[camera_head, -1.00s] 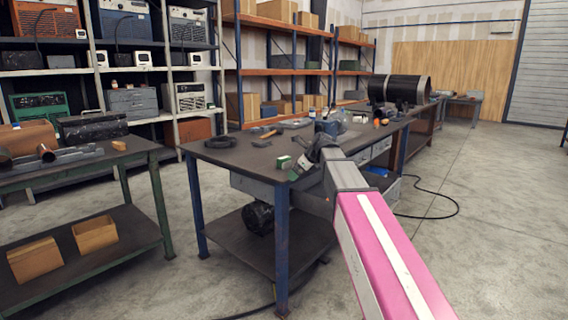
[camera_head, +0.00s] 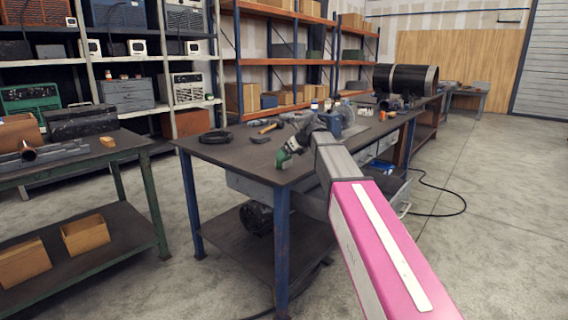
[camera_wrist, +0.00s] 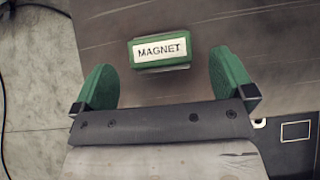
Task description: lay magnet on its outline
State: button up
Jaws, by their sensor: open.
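The magnet (camera_wrist: 160,50) is a small green block with a white label reading MAGNET. In the wrist view it lies on the dark bench top, label facing the camera. My gripper (camera_wrist: 163,66) has its two green fingers spread wide, one on each side of the magnet, with gaps on both sides. In the head view my gripper (camera_head: 287,156) is low over the near corner of the bench, and I cannot make out the magnet apart from the green fingers. A thin pale rectangular outline (camera_wrist: 295,131) shows at the lower right of the wrist view; whether it is the magnet's is unclear.
The dark bench (camera_head: 222,152) has blue legs. A black ring-shaped item (camera_head: 215,136), a hammer (camera_head: 269,128) and a blue machine (camera_head: 340,117) stand or lie farther back on it. A green-legged bench (camera_head: 110,150) is at left. Concrete floor shows beyond the bench edge.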

jog(key=shift+x, duration=3.05)
jog(key=shift+r, duration=0.1)
jog(key=c, duration=1.3)
